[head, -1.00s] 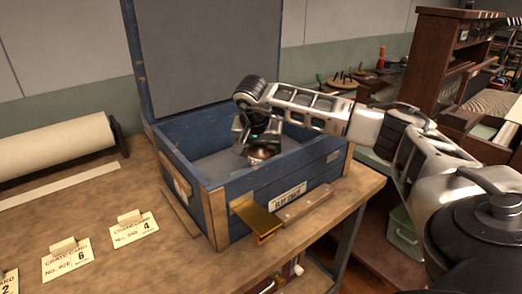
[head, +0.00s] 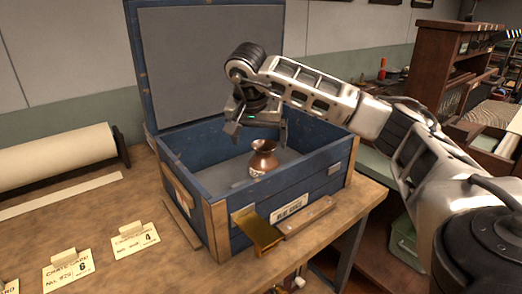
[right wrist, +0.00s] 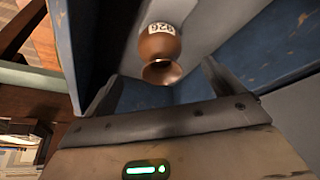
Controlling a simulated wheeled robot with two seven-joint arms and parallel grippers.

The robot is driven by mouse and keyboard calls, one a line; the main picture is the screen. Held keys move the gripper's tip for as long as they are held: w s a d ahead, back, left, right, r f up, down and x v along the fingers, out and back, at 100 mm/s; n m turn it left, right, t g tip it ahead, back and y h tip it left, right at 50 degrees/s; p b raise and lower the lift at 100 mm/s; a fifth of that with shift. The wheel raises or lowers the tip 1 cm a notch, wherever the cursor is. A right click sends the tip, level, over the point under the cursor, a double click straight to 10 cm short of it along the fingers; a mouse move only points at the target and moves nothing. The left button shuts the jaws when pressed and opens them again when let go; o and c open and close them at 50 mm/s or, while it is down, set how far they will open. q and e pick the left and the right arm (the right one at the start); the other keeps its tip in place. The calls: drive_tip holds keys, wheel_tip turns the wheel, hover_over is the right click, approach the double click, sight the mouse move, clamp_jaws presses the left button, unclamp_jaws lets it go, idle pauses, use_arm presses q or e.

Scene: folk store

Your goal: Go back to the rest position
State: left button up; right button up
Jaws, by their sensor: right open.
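My right gripper (head: 257,134) is open and empty, above the open blue crate (head: 256,198). Its two fingers are spread apart in the right wrist view (right wrist: 158,85). A small copper pot (head: 263,160) with a flared rim stands upright on the crate's grey floor, below the gripper and apart from it. In the right wrist view the pot (right wrist: 159,48) shows a white label reading 926. My left gripper is not in any view.
The crate's lid (head: 212,60) stands open at the back. Crate cards (head: 68,272) stand on the wooden bench at the left, near a paper roll (head: 60,153). A brass hasp (head: 258,232) hangs at the crate's front. A wooden shelf unit (head: 462,65) stands at the right.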

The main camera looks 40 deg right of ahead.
drive_tip(key=shift+v, duration=1.1)
